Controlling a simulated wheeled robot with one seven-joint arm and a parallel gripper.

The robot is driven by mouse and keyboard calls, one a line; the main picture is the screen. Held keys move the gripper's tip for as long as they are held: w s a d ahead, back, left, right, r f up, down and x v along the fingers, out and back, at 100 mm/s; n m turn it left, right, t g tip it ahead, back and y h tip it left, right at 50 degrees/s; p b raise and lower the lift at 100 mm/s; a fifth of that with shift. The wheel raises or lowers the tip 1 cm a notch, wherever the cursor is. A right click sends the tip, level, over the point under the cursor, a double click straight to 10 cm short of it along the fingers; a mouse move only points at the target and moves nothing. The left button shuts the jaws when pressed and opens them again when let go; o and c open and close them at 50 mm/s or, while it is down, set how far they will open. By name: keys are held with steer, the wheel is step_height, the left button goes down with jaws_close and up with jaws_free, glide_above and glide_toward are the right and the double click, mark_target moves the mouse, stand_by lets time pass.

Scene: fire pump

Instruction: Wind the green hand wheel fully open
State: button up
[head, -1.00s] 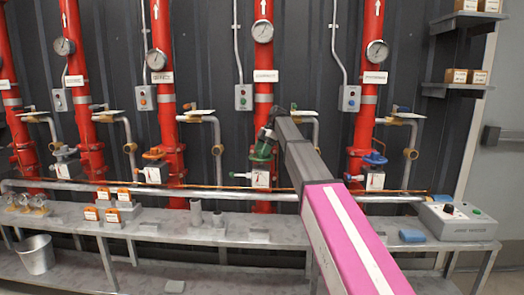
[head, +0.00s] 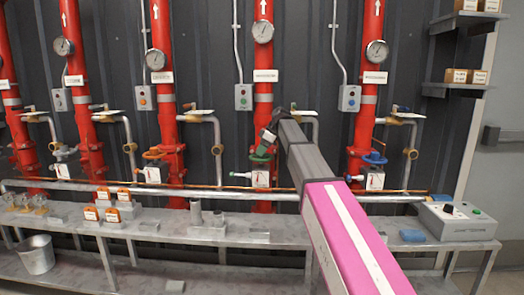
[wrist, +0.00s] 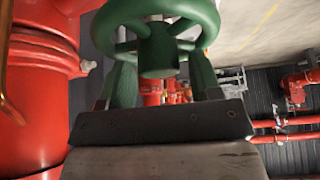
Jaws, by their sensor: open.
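The green hand wheel (head: 260,156) is on the red pipe right of centre, above a small white box. It fills the top of the wrist view, with its rim, spokes and hub (wrist: 158,50) close to me. My gripper (head: 265,146) is at the wheel, coming from above and the right. In the wrist view its two green fingers (wrist: 163,64) are apart, one on each side of the hub, near the rim and spokes. The fingertips overlap the wheel, so I cannot tell whether they touch it.
Red pipes with gauges stand in a row. An orange wheel (head: 153,154) is to the left and a blue wheel (head: 375,158) to the right. A grey bench (head: 270,238) runs below, with a control box (head: 455,222) at its right end. A thick red pipe (wrist: 35,90) is close on the left in the wrist view.

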steer(key=shift+s+m+t, duration=0.2)
steer(key=shift+m+t, duration=0.3)
steer(key=shift+m, duration=0.4)
steer(key=m+t, duration=0.1)
steer(key=m, duration=0.1)
steer(key=m+t+h, duration=0.1)
steer(key=m, duration=0.2)
steer(key=shift+a+h, duration=0.1)
steer(key=shift+h, duration=0.2)
steer(key=m+t+h, duration=0.1)
steer(key=m, duration=0.2)
steer(key=shift+a+m, duration=0.1)
steer(key=shift+m, duration=0.3)
steer(key=m+t+h, duration=0.1)
steer(key=m+h, duration=0.2)
steer(key=m, duration=0.2)
steer(key=shift+c, duration=0.3)
